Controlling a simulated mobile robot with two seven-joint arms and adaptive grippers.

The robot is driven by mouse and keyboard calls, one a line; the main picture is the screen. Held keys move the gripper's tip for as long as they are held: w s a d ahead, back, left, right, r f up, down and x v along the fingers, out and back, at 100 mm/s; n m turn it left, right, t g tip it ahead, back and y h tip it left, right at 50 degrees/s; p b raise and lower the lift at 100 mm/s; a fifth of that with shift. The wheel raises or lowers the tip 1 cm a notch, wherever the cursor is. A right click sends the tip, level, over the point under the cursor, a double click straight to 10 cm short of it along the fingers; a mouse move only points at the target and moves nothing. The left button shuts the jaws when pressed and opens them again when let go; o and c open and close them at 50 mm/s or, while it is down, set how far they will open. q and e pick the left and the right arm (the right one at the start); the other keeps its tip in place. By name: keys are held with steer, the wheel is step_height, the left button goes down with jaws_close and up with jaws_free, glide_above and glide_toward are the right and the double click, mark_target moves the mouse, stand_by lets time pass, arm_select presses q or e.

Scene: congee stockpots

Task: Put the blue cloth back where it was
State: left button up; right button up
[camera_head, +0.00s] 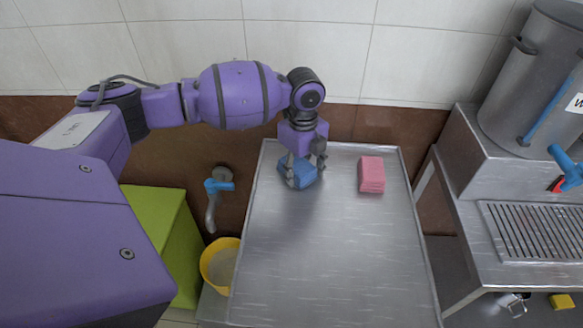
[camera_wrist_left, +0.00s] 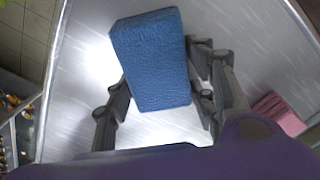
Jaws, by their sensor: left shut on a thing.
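The blue cloth (camera_head: 298,173) is a thick folded block near the back left of the steel table (camera_head: 322,255). It also shows large in the left wrist view (camera_wrist_left: 152,60). My left gripper (camera_head: 304,165) reaches down from above, its two fingers on either side of the cloth and shut on it. In the left wrist view the fingers (camera_wrist_left: 160,88) flank the cloth. I cannot tell whether the cloth touches the table top. My right gripper is in neither view.
A pink folded cloth (camera_head: 371,175) lies to the right of the blue one. A raised rim edges the table. A yellow bucket (camera_head: 220,266), a wall tap (camera_head: 217,186) and a green box (camera_head: 163,238) stand left. A stockpot (camera_head: 535,80) is right. The table's front is clear.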

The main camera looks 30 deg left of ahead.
mark_target(302, 167)
arm_select(q)
steer(key=o, duration=1.1)
steer(key=shift+f, duration=0.15)
steer(key=shift+o, duration=0.2)
step_height(302, 167, up, 12)
steer(key=shift+r, duration=0.25)
